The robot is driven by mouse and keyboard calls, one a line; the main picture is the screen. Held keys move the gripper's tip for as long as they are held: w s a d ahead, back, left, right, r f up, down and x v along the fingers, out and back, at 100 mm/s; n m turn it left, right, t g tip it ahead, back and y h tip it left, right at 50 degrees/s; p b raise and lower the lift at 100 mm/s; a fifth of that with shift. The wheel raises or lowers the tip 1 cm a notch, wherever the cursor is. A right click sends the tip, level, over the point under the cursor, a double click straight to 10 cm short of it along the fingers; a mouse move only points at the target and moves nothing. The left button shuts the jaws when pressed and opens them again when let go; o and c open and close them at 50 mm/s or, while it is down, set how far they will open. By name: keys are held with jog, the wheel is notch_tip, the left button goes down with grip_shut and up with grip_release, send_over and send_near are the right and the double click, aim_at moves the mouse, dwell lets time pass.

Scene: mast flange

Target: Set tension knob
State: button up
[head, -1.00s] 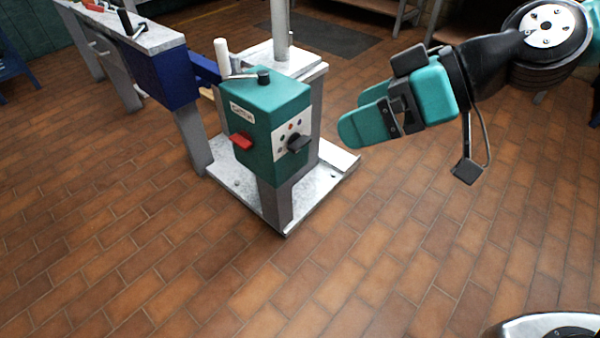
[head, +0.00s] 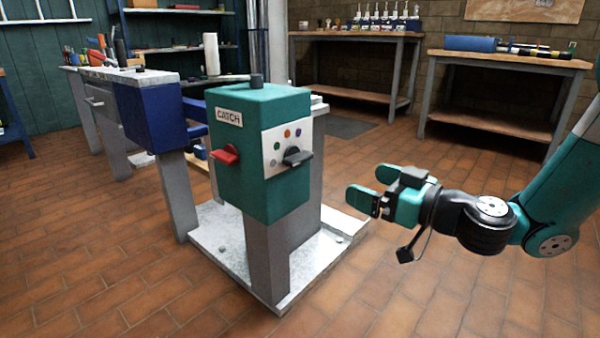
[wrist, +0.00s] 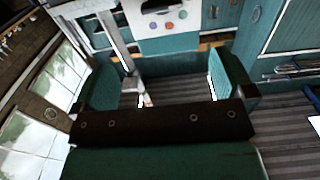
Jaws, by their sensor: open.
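A green box labelled CATCH (head: 257,150) stands on a grey post. A white panel (head: 275,149) on its right face carries several coloured dots and a black knob (head: 298,157), which I take for the tension knob. In the wrist view, the open fingers (wrist: 163,82) show below the panel (wrist: 165,20); the knob cannot be made out there.
The post stands on a pale base plate (head: 338,232). A blue block (head: 152,112) and a bench with tools are at the left. Two wooden tables (head: 505,62) stand at the back.

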jog(key=p, duration=0.5)
send_near(304, 160)
jog(key=b+x, duration=0.1)
jog(key=x, duration=1)
jog(key=shift+w+a, duration=0.1)
jog(key=c, duration=0.9)
